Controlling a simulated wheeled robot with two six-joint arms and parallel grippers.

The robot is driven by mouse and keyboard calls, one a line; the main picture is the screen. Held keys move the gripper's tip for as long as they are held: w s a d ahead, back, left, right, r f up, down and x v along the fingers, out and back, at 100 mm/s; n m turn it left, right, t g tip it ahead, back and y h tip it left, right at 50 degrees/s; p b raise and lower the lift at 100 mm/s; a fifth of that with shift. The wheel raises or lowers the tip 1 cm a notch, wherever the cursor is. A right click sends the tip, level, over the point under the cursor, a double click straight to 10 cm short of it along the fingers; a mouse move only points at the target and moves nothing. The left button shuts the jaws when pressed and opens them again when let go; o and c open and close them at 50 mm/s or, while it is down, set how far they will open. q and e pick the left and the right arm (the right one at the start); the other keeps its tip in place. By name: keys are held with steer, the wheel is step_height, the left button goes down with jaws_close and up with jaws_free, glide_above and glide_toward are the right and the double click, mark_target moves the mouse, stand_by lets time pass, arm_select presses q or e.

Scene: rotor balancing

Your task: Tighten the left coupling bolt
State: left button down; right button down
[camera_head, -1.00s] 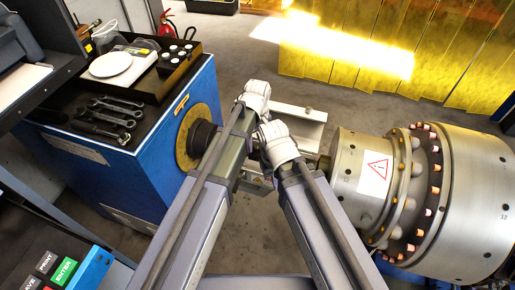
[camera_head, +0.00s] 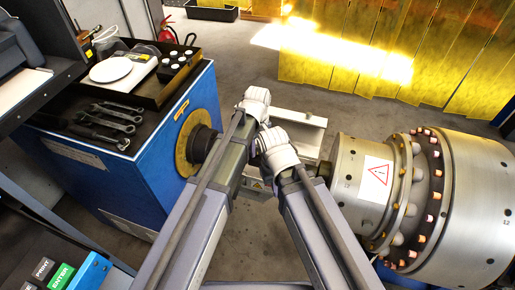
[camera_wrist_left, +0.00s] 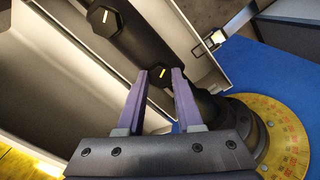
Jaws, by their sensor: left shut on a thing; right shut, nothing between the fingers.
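In the left wrist view, the left coupling bolt (camera_wrist_left: 159,74) is a black hex head with a yellow line, on the black shaft nearer the yellow dial. My left gripper (camera_wrist_left: 160,84) has its two purple fingers on either side of this head and is shut on it. A second similar bolt (camera_wrist_left: 104,19) sits farther up the shaft, clear of the fingers. In the head view my left gripper (camera_head: 254,103) is mostly white wrist, and its arm hides the bolts. My right gripper (camera_head: 277,152) is just below it, shut and empty, its fingertips hidden.
A blue machine housing (camera_head: 135,185) carries wrenches (camera_head: 112,117) and a tray (camera_head: 150,92) at left. The yellow dial (camera_wrist_left: 285,140) surrounds the shaft end. A large metal rotor (camera_head: 470,190) with a warning label fills the right. A pale beam (camera_head: 300,130) lies behind my wrists.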

arm_select(q)
steer(key=shift+m, duration=0.3)
steer(key=m, duration=0.5)
steer(key=shift+m, duration=0.3)
steer(key=m, duration=0.5)
steer(key=shift+m, duration=0.3)
steer(key=m, duration=1)
steer(key=shift+m, duration=0.3)
steer(key=c, duration=0.6)
jaws_free()
steer(key=shift+o, duration=0.2)
